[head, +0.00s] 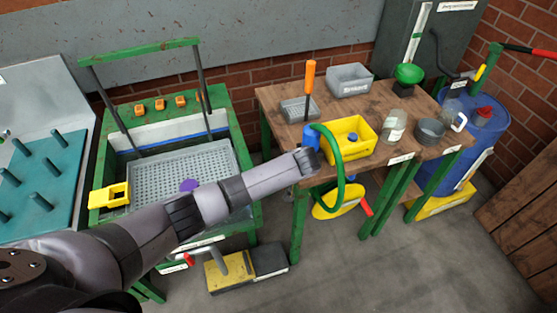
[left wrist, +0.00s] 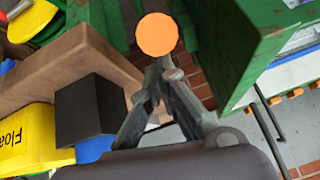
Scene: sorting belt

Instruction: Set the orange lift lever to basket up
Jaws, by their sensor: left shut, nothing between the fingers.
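In the left wrist view an orange round knob (left wrist: 157,34), seen end-on, shows just past the fingertips of my left gripper (left wrist: 156,72). The fingers are shut and empty; I cannot tell whether they touch the knob. In the head view my left arm reaches right across the front of the green station, and its wrist hides the fingers. I cannot make out that knob there. The grey perforated basket (head: 150,182) lies in the green station (head: 249,190), under a green crossbar.
A wooden bench (head: 275,95) on the right holds a yellow bin (head: 367,155), a grey bin and jars. A blue drum (head: 480,150) stands beyond it. A yellow-black pedal (head: 230,270) lies on the floor. The floor at lower right is clear.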

